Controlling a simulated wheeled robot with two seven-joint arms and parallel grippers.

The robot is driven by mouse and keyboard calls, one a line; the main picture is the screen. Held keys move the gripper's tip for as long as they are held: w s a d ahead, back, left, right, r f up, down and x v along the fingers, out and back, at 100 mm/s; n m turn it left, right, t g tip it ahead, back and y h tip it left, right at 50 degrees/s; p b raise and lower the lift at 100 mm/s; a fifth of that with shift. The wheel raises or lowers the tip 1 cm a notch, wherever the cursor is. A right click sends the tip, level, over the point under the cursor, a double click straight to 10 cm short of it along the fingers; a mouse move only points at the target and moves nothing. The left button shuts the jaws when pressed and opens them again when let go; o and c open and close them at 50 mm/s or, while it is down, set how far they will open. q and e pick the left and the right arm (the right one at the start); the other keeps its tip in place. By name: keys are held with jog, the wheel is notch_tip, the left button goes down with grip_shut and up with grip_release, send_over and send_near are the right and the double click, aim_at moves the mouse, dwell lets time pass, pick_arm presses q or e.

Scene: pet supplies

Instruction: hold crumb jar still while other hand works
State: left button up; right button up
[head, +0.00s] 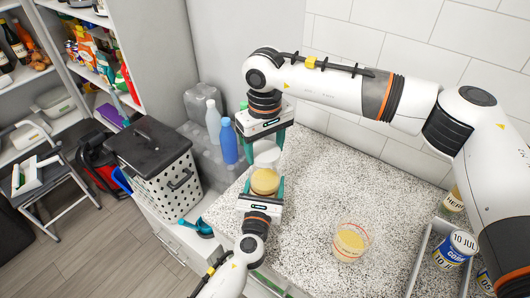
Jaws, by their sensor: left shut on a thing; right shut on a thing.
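The crumb jar (264,182) is a small clear jar with tan crumbs in it, on the speckled counter near its left edge. My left gripper (262,190) comes from below in the head view and is shut on the jar's body, with a teal finger on each side. My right gripper (263,143) comes from above and is shut around the pale, whitish top part of the jar (266,153). Whether this part is a separate lid is not clear. The grippers partly hide the jar.
Labelled cans (455,248) stand in a tray at far right. Blue bottles (228,142) and a teal scoop (198,228) are left. The counter's middle is free.

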pick_arm(q)
jog(key=o, duration=1.9)
jog(key=shift+o, duration=0.2)
